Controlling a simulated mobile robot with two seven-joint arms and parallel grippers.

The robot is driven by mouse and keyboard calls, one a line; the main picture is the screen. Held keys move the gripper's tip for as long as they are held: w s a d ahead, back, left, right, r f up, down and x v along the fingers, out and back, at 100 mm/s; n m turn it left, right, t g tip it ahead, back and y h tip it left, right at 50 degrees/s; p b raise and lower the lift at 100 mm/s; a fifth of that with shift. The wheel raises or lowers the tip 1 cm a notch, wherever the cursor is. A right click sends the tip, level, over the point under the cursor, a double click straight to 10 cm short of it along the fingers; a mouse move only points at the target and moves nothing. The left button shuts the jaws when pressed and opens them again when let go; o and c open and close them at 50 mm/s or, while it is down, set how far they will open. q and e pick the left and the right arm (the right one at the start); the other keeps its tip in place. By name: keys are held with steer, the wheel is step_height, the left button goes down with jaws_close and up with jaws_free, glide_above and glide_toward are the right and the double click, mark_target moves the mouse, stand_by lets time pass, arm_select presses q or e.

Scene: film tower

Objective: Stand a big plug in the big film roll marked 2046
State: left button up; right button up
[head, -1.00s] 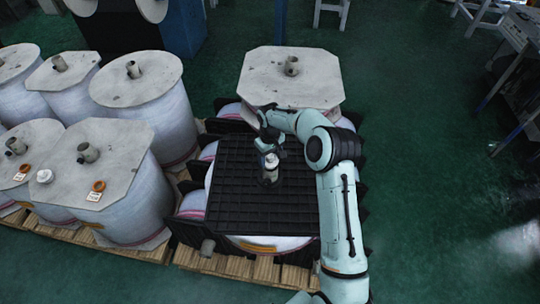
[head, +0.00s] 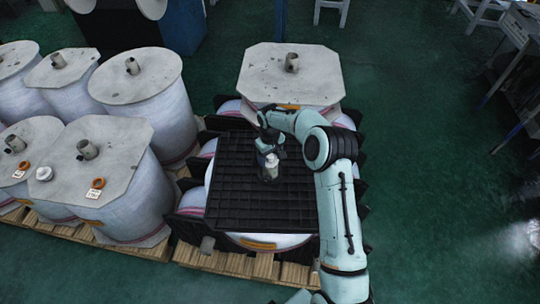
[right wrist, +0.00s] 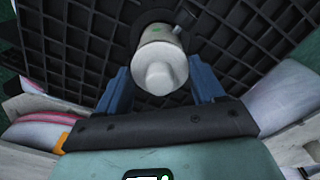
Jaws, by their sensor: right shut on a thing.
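My right gripper (head: 268,163) is shut on a pale big plug (head: 271,160), above the black grid top (head: 228,160) of the front middle stack. In the right wrist view the plug (right wrist: 160,62) sits between the blue fingers, its rounded knob towards the camera. A dark round opening or ring (right wrist: 190,25) shows behind it; I cannot tell whether the plug is in it or above it. Film rolls with a white wrap stand under the grid. The number 2046 is not readable on any roll. My left gripper is not in view.
Another roll (head: 290,75) stands behind the grid. Wooden pallets (head: 245,264) lie below.

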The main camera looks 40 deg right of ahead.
steer(key=o, duration=1.1)
steer(key=shift+f, duration=0.1)
step_height(320, 180, up, 13)
steer(key=shift+r+p, duration=0.2)
steer(key=shift+p, duration=0.15)
